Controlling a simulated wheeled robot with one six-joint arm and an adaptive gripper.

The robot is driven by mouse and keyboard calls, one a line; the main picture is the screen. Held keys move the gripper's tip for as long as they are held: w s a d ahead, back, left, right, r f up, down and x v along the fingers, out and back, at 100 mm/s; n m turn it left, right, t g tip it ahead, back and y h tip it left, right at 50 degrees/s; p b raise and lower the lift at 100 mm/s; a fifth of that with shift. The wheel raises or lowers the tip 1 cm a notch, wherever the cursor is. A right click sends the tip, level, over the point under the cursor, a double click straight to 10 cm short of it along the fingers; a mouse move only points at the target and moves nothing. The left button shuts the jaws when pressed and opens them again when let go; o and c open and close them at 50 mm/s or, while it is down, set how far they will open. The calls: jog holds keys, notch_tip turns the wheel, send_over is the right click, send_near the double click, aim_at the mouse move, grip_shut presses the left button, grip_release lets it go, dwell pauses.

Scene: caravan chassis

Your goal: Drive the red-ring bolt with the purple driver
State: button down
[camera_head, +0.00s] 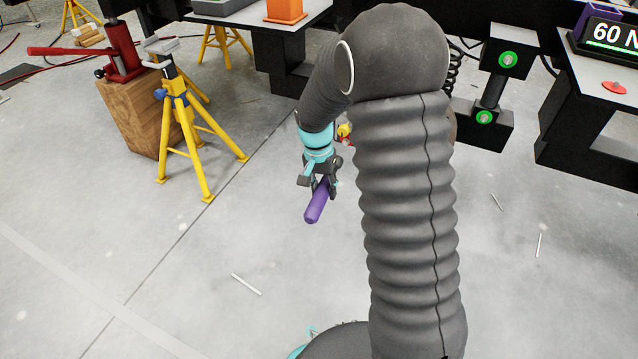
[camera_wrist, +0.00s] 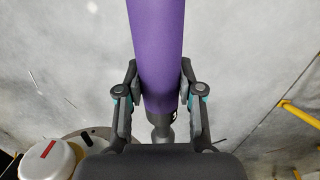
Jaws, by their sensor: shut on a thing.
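The purple driver (camera_head: 316,205) is in my gripper (camera_head: 324,183), its handle slanting down and to the left in the head view. In the wrist view the purple handle (camera_wrist: 156,45) runs up out of the top of the picture, and my gripper (camera_wrist: 160,86) is shut around it from both sides. A dark shaft shows below the handle. Two green-ringed bolts, one upper (camera_head: 508,59) and one lower (camera_head: 484,117), sit on black blocks at the right.
Yellow jack stands (camera_head: 178,110) and a red jack (camera_head: 122,50) on a wooden block (camera_head: 148,118) are at the left. A table with a display (camera_head: 606,36) reading "60 N" is at the right. An orange container (camera_head: 285,9) is at the back. The floor between is mostly clear.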

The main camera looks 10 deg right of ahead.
jog(key=shift+w+a+r+m, duration=0.1)
jog(key=shift+w+a+m, duration=0.45)
jog(key=shift+w, duration=0.15)
jog(key=shift+d+r, duration=0.1)
jog(key=shift+r, duration=0.1)
jog(key=shift+w+d+p, duration=0.4)
jog(key=shift+w+d, duration=0.45)
jog(key=shift+w, duration=0.3)
jog(key=shift+w+d+p, duration=0.4)
jog(key=shift+w+d, duration=0.4)
jog(key=shift+w, duration=0.35)
jog(key=shift+w+d+p, duration=0.3)
jog(key=shift+w+d, duration=0.3)
jog(key=shift+w, duration=0.25)
jog(key=shift+w+d+t, duration=0.1)
jog(key=shift+w+t, duration=0.05)
jog(key=shift+t, duration=0.15)
dwell(1.6)
